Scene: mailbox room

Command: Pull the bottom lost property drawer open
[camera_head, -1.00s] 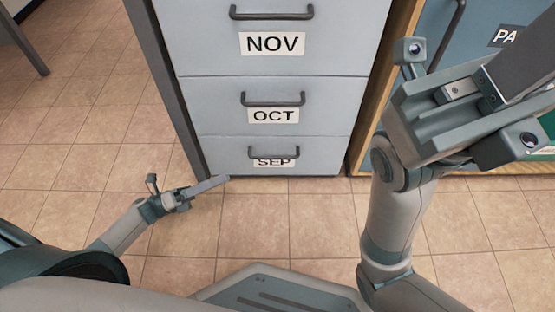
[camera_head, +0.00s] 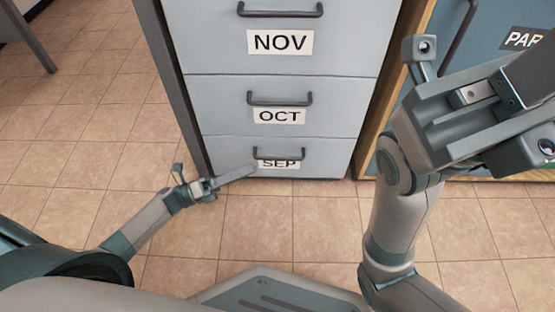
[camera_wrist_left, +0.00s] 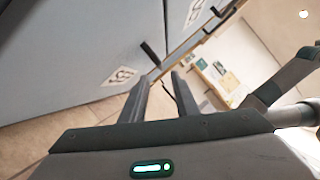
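The bottom drawer (camera_head: 325,158) of the grey-blue cabinet carries a SEP label (camera_head: 278,164) and a dark bar handle (camera_head: 279,155). It looks shut, flush with the drawers above. My left gripper (camera_head: 250,169) is low at the cabinet front, its tips just left of this handle, partly over the drawer face. In the left wrist view, its two fingers (camera_wrist_left: 160,82) are apart with nothing between them. A dark handle (camera_wrist_left: 150,52) lies just beyond the tips, beside a label (camera_wrist_left: 120,77).
Drawers labelled OCT (camera_head: 279,116) and NOV (camera_head: 280,42) are above, both shut. A blue cabinet with a wooden side (camera_head: 398,90) stands to the right. Tiled floor (camera_head: 90,150) is clear at the left and in front. A table leg (camera_head: 30,37) shows at the far left.

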